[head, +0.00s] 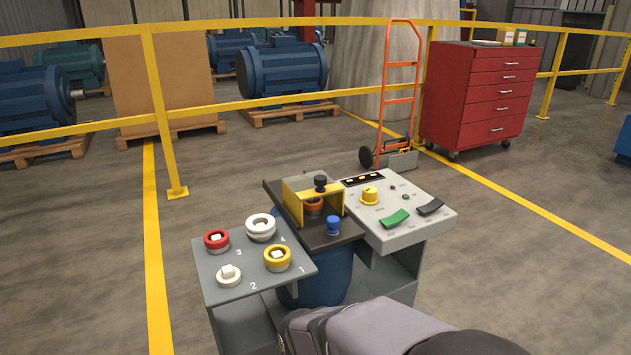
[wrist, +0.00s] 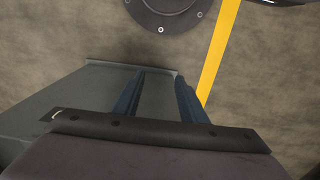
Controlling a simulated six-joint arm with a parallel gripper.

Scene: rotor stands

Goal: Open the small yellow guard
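The small yellow guard (head: 293,205) stands on the dark plate (head: 275,190) in the middle of the stand in the head view. It looks like a yellow frame with a see-through panel, and it appears down over an orange ring (head: 313,206). A black knob (head: 320,183) sits at its top. A blue cap (head: 333,225) is on the plate just in front of it. My gripper (wrist: 158,88) shows in the wrist view with its two blue fingers apart and nothing seen between them. The guard is not recognisable in the wrist view. My gripper's fingers cannot be made out in the head view.
Left of the plate, a grey panel (head: 238,292) carries red, white and yellow rings and a white peg. To the right, a control box (head: 400,240) has a yellow knob (head: 370,195) and green and black rockers. A yellow railing, red cabinet (head: 490,95) and motors stand behind.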

